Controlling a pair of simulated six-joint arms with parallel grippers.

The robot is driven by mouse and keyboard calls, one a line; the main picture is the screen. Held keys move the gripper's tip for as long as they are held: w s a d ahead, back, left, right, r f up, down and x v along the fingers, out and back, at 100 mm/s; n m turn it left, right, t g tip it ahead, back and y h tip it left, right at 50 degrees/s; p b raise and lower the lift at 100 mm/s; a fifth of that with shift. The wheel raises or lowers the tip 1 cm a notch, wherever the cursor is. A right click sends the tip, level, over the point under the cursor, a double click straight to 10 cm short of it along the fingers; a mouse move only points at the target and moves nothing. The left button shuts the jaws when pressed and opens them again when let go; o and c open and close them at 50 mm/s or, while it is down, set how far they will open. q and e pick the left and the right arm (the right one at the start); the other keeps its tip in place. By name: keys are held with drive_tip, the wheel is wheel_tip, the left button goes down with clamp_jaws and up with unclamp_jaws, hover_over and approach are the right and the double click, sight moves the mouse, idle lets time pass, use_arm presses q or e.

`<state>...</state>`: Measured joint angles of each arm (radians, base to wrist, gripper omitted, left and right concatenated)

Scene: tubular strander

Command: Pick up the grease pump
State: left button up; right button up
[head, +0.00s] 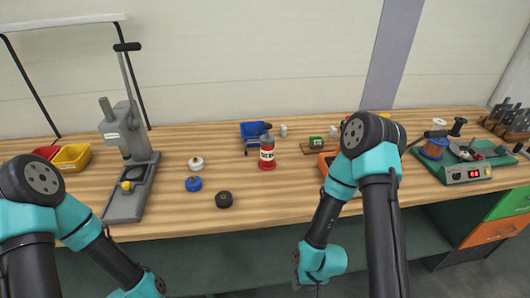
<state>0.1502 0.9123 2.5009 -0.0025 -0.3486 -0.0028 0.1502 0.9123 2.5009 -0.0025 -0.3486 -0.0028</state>
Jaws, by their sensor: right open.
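My right gripper (317,289) is at the bottom edge of the head view, below the bench front. Only a little of it shows; it is open and apart from the bottle. My left arm reaches down to the bottom edge at the left, and its gripper is out of the picture.
White, blue and black spools (224,199) stand left of the bottle, with a blue bin (252,131) behind it. A press (131,170) and a yellow bin (72,157) are farther left. A green winding station (463,160) is at right. The bench front before the bottle is clear.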

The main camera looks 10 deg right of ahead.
use_arm(q)
drive_tip(key=o, duration=1)
drive_tip(key=shift+o, duration=0.2)
